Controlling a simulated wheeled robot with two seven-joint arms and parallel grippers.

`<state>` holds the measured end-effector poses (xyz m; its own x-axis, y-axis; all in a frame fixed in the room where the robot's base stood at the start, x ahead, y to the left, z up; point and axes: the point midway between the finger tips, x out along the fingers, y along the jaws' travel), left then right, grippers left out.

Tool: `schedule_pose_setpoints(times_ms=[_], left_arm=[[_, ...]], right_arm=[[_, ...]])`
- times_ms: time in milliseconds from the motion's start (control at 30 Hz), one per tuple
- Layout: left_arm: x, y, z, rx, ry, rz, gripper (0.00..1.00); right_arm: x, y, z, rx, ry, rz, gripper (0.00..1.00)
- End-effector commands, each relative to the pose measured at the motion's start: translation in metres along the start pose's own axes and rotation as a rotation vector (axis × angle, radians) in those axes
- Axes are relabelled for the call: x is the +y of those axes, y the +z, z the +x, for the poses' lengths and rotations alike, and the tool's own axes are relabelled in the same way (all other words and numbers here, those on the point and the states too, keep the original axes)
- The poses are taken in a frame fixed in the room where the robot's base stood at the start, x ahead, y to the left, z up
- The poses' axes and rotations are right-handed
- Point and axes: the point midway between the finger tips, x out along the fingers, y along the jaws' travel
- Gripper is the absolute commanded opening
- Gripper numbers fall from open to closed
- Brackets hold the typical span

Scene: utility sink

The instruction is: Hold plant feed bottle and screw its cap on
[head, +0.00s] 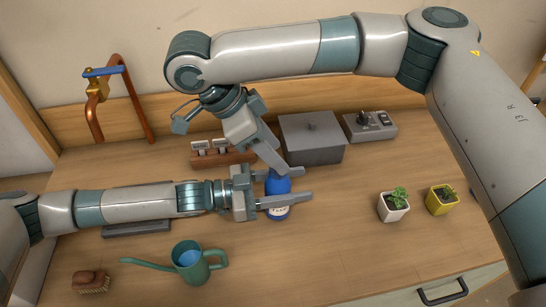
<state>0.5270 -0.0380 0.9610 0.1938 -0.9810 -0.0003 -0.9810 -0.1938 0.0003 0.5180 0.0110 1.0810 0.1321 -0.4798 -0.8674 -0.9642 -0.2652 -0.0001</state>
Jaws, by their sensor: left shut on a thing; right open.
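The plant feed bottle (278,186) is blue with a pale label low on its front, and it stands upright on the wooden worktop. My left gripper (300,186) reaches in from the left and is shut on the bottle, one finger on its far side and one on its near side. My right gripper (272,160) is open and points down at the bottle's top from above and behind. The cap cannot be made out; the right gripper's fingers cover the area around the bottle's mouth.
A grey lidded box (312,140) and a grey control box (369,126) stand behind. Two potted plants, white (393,206) and yellow (440,200), are at right. A green watering can (193,262) and a brush (91,281) lie in front. A copper tap (98,100) is back left.

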Motion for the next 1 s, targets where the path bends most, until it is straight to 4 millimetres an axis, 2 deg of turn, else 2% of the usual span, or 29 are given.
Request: schedule_pose_setpoints(times_ms=[167,633,833,1000], left_arm=[[-0.0002,-0.0001,-0.0001,0.000,0.000,0.000,0.00],[-0.0002,-0.0003,-0.0001,0.000,0.000,0.000,0.00],[-0.0002,-0.0003,-0.0001,0.000,0.000,0.000,0.00],[-0.0002,-0.0002,-0.0001,0.000,0.000,0.000,0.00]], right_arm=[[0.0001,-0.0061,-0.0104,0.000,0.000,0.000,0.47],[0.0002,-0.0065,-0.0107,-0.004,0.001,-0.028,0.45],[0.0001,-0.0071,-0.0105,-0.021,0.002,-0.158,0.45],[0.0001,-0.0080,-0.0107,-0.047,-0.002,-0.363,0.45]])
